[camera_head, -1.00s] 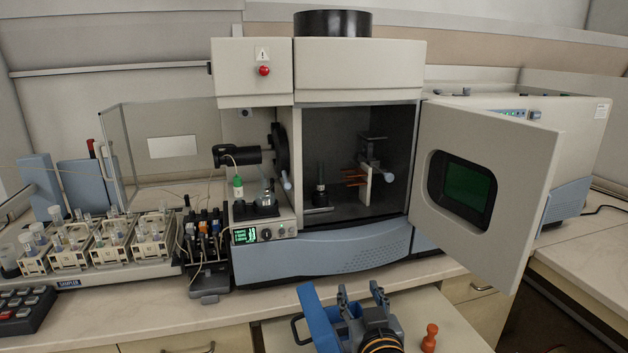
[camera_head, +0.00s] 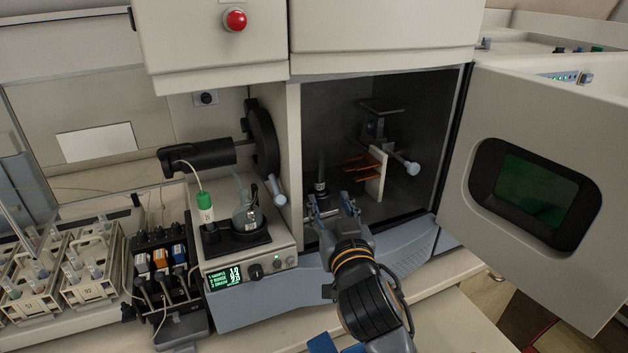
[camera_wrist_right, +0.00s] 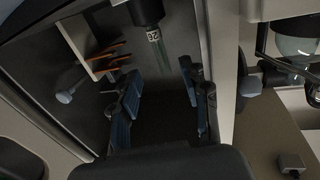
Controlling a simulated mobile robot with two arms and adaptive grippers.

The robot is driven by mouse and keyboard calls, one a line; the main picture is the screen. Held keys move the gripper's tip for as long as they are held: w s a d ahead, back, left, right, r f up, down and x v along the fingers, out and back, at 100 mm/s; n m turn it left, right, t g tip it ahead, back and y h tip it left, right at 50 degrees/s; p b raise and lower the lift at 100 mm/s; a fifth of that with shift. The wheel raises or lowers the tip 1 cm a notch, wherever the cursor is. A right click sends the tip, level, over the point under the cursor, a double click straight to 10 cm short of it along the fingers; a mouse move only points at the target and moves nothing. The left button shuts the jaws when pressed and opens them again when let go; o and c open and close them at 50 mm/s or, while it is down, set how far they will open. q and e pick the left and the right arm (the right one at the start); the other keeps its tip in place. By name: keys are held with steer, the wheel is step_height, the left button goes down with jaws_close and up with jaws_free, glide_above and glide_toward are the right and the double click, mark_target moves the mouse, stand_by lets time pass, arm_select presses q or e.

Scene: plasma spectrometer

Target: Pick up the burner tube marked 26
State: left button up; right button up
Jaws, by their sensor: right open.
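The burner tube (camera_head: 320,186) stands upright inside the open chamber, left of the coil, partly hidden by my right gripper. In the right wrist view the tube (camera_wrist_right: 153,34) appears inverted, with a dark collar, a white label that seems to read 26 upside down, and a clear glass part. My right gripper (camera_head: 328,203) is at the chamber opening, close in front of the tube. In the right wrist view its open fingers (camera_wrist_right: 160,75) lie on either side of the glass part's line, with nothing between them. My left gripper is out of view.
Orange coil turns (camera_head: 362,163) and a white plate (camera_head: 378,176) are right of the tube. The chamber's left wall (camera_head: 291,150) is close by. The open door (camera_head: 480,230) stands to the right. A flask (camera_head: 247,216) and green-capped vial (camera_head: 205,203) stand left.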

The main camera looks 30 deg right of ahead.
mark_target(321, 176)
steer(key=p+x, duration=0.1)
steer(key=x, duration=0.4)
steer(key=shift+w+d+r, duration=0.1)
steer(key=shift+w+d, duration=0.1)
steer(key=shift+w, duration=0.4)
steer(key=p+x, duration=0.2)
steer(key=x, duration=0.2)
steer(key=shift+w+d, duration=0.1)
steer(key=shift+d, duration=0.05)
steer(key=shift+w+d, duration=0.1)
steer(key=shift+w, duration=0.35)
steer(key=shift+c, duration=1.3)
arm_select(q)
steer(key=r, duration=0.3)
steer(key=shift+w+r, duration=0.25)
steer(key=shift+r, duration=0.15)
arm_select(e)
jaws_close()
